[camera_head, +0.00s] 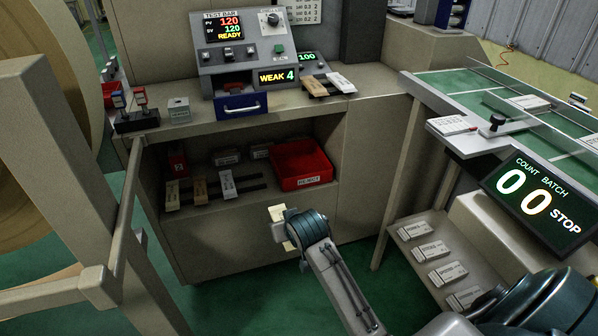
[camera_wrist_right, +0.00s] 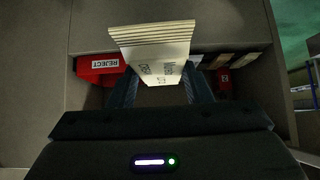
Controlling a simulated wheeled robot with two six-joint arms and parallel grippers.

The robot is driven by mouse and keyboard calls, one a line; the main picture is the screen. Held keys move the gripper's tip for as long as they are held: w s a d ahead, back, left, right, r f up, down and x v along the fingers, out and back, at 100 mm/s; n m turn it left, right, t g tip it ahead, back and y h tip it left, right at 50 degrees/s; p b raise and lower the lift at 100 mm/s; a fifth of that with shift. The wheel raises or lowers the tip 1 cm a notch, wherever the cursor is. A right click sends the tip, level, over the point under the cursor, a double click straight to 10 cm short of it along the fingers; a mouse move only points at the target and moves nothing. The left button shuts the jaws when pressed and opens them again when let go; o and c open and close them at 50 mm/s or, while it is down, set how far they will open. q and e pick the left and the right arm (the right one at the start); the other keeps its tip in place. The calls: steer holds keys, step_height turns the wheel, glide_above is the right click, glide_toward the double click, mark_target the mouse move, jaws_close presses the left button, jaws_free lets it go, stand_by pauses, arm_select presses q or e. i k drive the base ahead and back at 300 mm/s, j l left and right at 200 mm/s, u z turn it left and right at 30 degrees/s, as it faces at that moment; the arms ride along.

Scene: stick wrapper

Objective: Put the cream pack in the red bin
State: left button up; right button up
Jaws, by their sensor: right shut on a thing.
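A cream pack (camera_wrist_right: 152,52) with ridged layers and dark print is between the fingers of my right gripper (camera_wrist_right: 161,84), which is shut on it. In the head view the pack (camera_head: 276,213) shows partly from behind my right gripper (camera_head: 286,229), in front of the cabinet's lower panel. The red bin (camera_head: 302,181) stands at the right end of the cabinet's open shelf, above and beyond the gripper. It also shows in the right wrist view (camera_wrist_right: 88,78), left of the pack, with a REJECT label. My left gripper is not in view.
Several packs, including a tan one (camera_head: 200,190) and a white one (camera_head: 227,184), lie on the shelf left of the bin. The counter (camera_head: 185,130) overhangs the shelf. A conveyor table (camera_head: 460,95) stands at right, with several white packs (camera_head: 432,250) on a lower ledge.

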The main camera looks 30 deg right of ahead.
mark_target(305, 168)
steer(key=i+l, duration=0.6)
steer(key=i, duration=0.2)
